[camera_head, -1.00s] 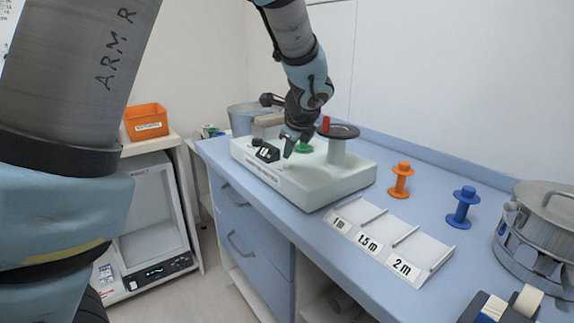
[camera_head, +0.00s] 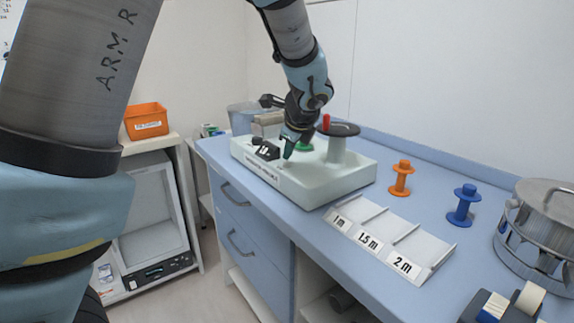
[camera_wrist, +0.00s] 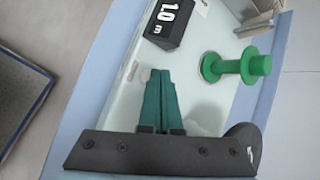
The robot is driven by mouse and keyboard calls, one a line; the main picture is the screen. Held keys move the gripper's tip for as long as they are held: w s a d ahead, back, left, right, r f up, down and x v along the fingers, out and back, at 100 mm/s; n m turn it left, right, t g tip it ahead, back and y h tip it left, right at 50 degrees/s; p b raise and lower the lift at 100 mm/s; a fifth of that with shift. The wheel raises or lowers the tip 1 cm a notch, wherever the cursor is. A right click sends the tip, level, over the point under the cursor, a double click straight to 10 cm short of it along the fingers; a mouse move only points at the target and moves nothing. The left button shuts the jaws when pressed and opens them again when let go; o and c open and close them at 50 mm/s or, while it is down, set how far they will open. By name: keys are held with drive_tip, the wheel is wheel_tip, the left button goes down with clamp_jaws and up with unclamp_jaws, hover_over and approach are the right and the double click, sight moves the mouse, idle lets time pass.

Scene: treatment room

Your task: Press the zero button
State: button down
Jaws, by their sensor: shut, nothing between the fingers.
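My gripper (camera_head: 287,153) is shut and empty, pointing down over the front part of the pale winding machine (camera_head: 338,183). In the wrist view its green fingers (camera_wrist: 160,78) are together just below the black display (camera_wrist: 170,22), which reads "1.0 m". In the head view the display (camera_head: 266,151) sits just left of the fingertips. I cannot clearly pick out the zero button; a small grey mark (camera_wrist: 132,70) shows left of the fingertips, too small to identify. Whether the fingertips touch the machine's top is unclear.
A green spool (camera_wrist: 235,67) stands on the machine, right of the fingers. The machine's round plate with a red handle (camera_head: 326,123) is close to my wrist. Orange (camera_head: 401,178) and blue (camera_head: 464,205) spools and a labelled length tray (camera_head: 388,238) lie to the right.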

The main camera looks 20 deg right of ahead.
sight(289, 163)
drive_tip(key=shift+f+b, duration=0.35)
drive_tip(key=shift+f, duration=0.15)
idle(0.7)
drive_tip(key=shift+r, duration=0.1)
drive_tip(key=shift+r+p, duration=0.8)
wheel_tip(289, 163, up, 5)
drive_tip(key=p, duration=0.4)
idle(0.8)
